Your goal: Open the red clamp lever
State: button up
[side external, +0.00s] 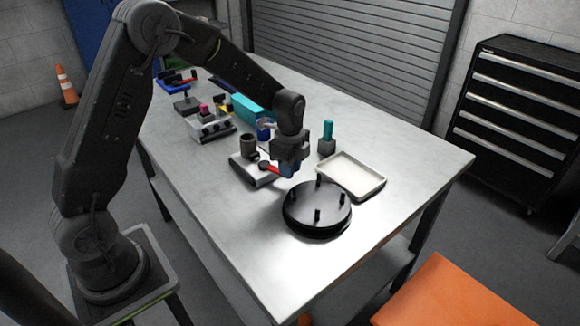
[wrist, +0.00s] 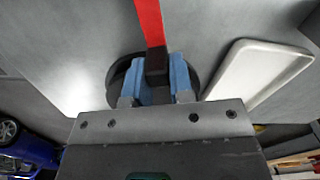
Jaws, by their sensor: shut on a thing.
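The red clamp lever (side external: 271,168) sits on a light grey block (side external: 247,172) near the middle of the table, running from a dark pivot toward my gripper. My gripper (side external: 289,170) is low over the lever's free end, beside the block. In the wrist view the red lever (wrist: 150,20) comes down from the top edge to a black tip (wrist: 157,62). That tip lies between the blue fingers of my gripper (wrist: 157,80), which are shut on it. In the side view the wrist and fingers hide the lever's end.
A black disc with upright pins (side external: 317,211) stands just in front of my gripper. A white tray (side external: 372,192) is to the right, with a teal-handled tool (side external: 327,133) behind it. The table's front is clear.

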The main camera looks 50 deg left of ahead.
grip_shut()
jog(key=shift+w, duration=0.1)
jog(key=shift+w+a+n, duration=0.25)
jog(key=shift+w+n, duration=0.25)
jog(key=shift+n, duration=0.25)
jog(key=shift+w+a+n, duration=0.25)
jog(key=shift+w+n, duration=0.2)
jog(key=shift+n, duration=0.3)
jog(key=w+a+n, duration=0.1)
jog(key=w+n, duration=0.1)
jog(key=n, duration=0.1)
jog(key=shift+a+n, duration=0.3)
jog(key=shift+a, duration=0.05)
jog(key=a+n, duration=0.1)
jog(key=w+a+n, duration=0.1)
jog(key=n, duration=0.2)
jog(key=shift+w+a, duration=0.3)
jog(key=shift+a, duration=0.1)
jog(key=shift+w+a+n, duration=0.15)
jog(key=shift+a+n, duration=0.55)
jog(key=shift+n, duration=0.35)
jog(key=shift+w+a+n, duration=0.1)
jog(key=shift+a+n, duration=0.55)
jog(key=shift+n, duration=0.4)
jog(key=o, duration=0.7)
grip_release()
jog(key=shift+c, duration=0.2)
